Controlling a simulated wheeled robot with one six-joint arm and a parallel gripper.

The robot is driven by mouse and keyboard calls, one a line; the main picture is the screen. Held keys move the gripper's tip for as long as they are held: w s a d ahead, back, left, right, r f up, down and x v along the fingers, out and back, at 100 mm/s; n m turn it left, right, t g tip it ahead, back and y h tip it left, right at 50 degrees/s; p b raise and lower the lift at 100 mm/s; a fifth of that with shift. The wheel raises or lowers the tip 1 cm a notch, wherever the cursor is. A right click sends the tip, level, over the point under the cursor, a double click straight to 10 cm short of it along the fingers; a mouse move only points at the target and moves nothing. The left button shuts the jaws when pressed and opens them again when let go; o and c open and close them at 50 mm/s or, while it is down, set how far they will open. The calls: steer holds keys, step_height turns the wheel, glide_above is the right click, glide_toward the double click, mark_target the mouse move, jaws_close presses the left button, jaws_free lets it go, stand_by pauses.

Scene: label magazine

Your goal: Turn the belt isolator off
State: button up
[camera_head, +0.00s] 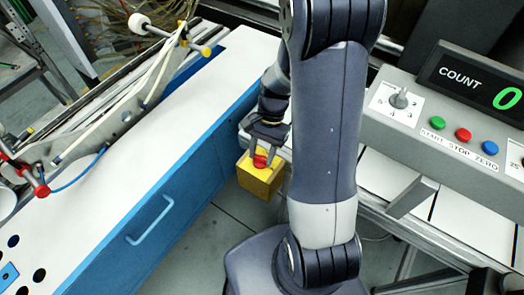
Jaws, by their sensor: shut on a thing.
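The belt isolator is a yellow box (258,181) with a red knob (260,162) on its top face. It sits just left of the middle of the view, between the blue cabinet and the grey console. My gripper (262,155) reaches down to it from above, with its fingers on either side of the red knob and shut on it. The fingers and my arm hide part of the knob and the box's right side. I cannot read the knob's position or any marking on the box.
A blue cabinet (190,185) with a white top and a light handle (150,221) stands at the left. At the right, a grey console (400,140) carries a count display (472,85), a selector switch (400,98) and coloured buttons. Grey floor shows below the box.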

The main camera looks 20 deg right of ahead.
steer(key=n+g+h, duration=0.1)
steer(key=n, duration=0.3)
steer(key=shift+w+a, duration=0.1)
steer(key=shift+a, duration=0.05)
steer(key=n+h, duration=0.1)
steer(key=n, duration=0.3)
steer(key=shift+a+n+g+h+p, duration=0.15)
steer(key=shift+n+g+h+p, duration=0.15)
steer(key=shift+n+h+p, duration=0.1)
steer(key=n+h, duration=0.1)
steer(key=n, duration=0.3)
steer(key=shift+a+h, duration=0.15)
steer(key=shift+h, duration=0.25)
steer(key=shift+n+t+h, duration=0.5)
steer(key=shift+n+h, duration=0.1)
steer(key=shift+n, duration=1.3)
steer(key=o, duration=1)
